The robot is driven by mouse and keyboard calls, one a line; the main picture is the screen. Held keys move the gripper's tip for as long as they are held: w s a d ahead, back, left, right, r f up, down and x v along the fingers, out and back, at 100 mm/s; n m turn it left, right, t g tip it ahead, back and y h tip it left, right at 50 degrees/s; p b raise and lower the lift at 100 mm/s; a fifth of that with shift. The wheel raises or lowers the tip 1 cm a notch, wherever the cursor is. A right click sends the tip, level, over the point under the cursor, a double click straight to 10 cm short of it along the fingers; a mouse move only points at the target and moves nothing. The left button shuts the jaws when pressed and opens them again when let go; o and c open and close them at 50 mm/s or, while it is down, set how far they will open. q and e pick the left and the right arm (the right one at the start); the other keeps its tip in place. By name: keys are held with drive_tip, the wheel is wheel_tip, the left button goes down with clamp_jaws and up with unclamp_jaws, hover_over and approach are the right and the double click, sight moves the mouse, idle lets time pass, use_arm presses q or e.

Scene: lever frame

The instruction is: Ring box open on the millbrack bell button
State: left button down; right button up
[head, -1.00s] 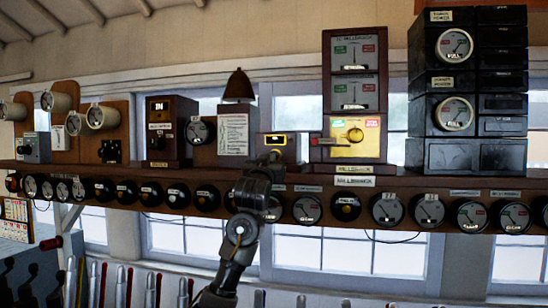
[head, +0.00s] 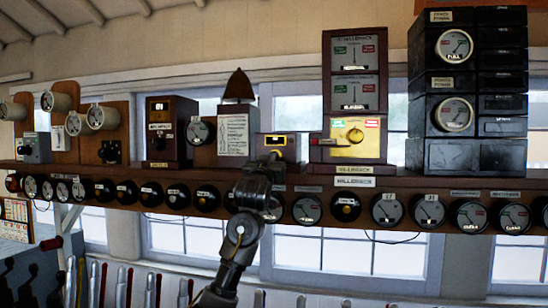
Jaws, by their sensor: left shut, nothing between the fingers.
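My left gripper (head: 271,160) is shut and empty. It is raised to the shelf, in front of the lower part of a small wooden box with a brass-coloured plate (head: 276,140). The gripper hides part of that box, and I cannot make out a button there or tell whether the fingertips touch it. Just right stands the tall block instrument labelled Millbrack (head: 355,90), with two dials above a yellow panel with a knob (head: 354,137). A Millbrack label (head: 355,182) is on the shelf front below. My right gripper is not in view.
A black instrument stack (head: 455,157) stands right. Round dials line the shelf front (head: 307,209). Lever tops (head: 123,285) show along the bottom.

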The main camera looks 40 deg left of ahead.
use_arm(q)
drive_tip(key=shift+s+d, duration=0.1)
drive_tip(key=shift+s, duration=0.05)
idle(0.8)
idle(1.2)
idle(0.4)
idle(0.9)
